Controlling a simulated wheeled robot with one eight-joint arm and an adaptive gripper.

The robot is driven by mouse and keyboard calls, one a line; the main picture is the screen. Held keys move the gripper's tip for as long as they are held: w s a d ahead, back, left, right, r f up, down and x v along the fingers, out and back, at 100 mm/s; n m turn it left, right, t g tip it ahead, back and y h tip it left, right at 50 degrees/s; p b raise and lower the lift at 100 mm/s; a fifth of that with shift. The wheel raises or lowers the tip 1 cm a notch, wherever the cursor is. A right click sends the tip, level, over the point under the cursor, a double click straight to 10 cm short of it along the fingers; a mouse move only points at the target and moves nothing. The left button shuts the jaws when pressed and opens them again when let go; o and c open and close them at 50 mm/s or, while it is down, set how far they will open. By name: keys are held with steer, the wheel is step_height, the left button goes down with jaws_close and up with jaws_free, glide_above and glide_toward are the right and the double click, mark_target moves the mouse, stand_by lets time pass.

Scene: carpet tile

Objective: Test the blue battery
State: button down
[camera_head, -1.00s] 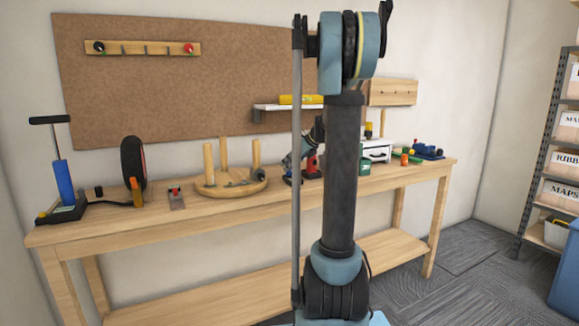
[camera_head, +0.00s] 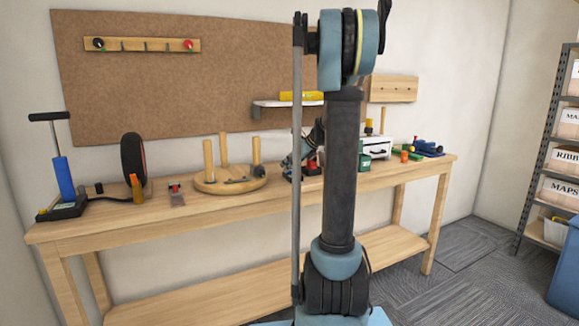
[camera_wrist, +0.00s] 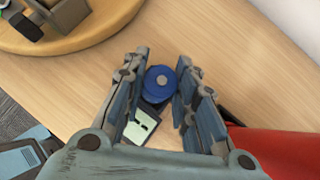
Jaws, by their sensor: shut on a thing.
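The blue battery (camera_wrist: 160,83) shows end-on in the wrist view, a round blue end with a pale metal contact in the middle. My gripper (camera_wrist: 161,92) is shut on it, with a finger on each side. Directly below it in the picture is a dark device with a pale lit display (camera_wrist: 141,127), apparently a tester, partly covered by the battery and fingers. Whether the battery touches it I cannot tell. In the head view, my gripper is mostly hidden behind my arm, over the middle of the bench.
A red object (camera_wrist: 270,150) lies close to my gripper's right in the wrist view. A round wooden stand with pegs (camera_head: 212,188) is left of my gripper on the workbench (camera_head: 150,222). A white drawer box (camera_head: 376,148) stands to the right.

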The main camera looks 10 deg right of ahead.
steer(key=c, duration=1.2)
jaws_free()
steer(key=shift+d, duration=0.1)
steer(key=v, duration=1.1)
steer(key=shift+s+r, duration=0.2)
steer(key=shift+r, duration=0.15)
steer(key=shift+d, duration=0.1)
